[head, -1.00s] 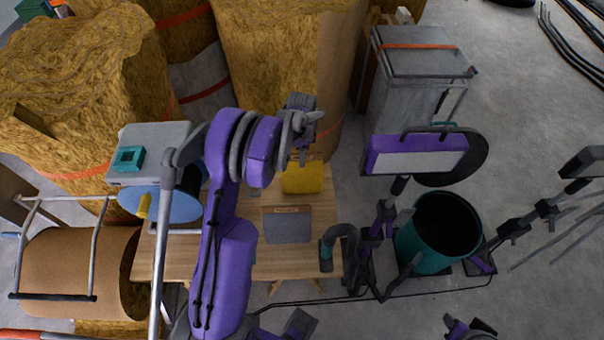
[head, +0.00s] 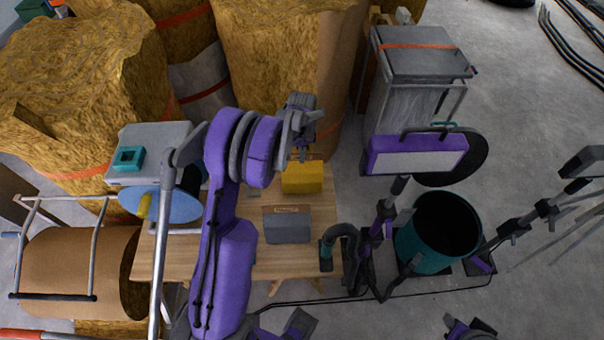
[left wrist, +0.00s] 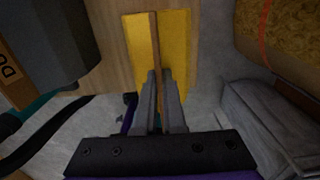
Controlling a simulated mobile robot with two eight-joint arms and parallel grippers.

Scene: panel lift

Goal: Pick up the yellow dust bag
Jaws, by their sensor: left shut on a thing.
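The yellow dust bag (head: 302,182) stands near the back right edge of the wooden table in the head view. In the left wrist view the yellow bag (left wrist: 178,45) is seen close up, with a brown strip along its top. My left gripper (head: 302,150) is above the bag. In the left wrist view its two fingers (left wrist: 160,88) are closed on the brown strip, with yellow on both sides. The bag's underside is hidden, so I cannot tell if it touches the table. I cannot make out my right gripper.
A grey bag (head: 287,228) with a brown label strip stands in front on the wooden table (head: 210,263). A black hose (head: 345,240) is at the table's right edge. A teal bin (head: 425,255) stands farther right. Large wrapped bales (head: 275,70) are behind.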

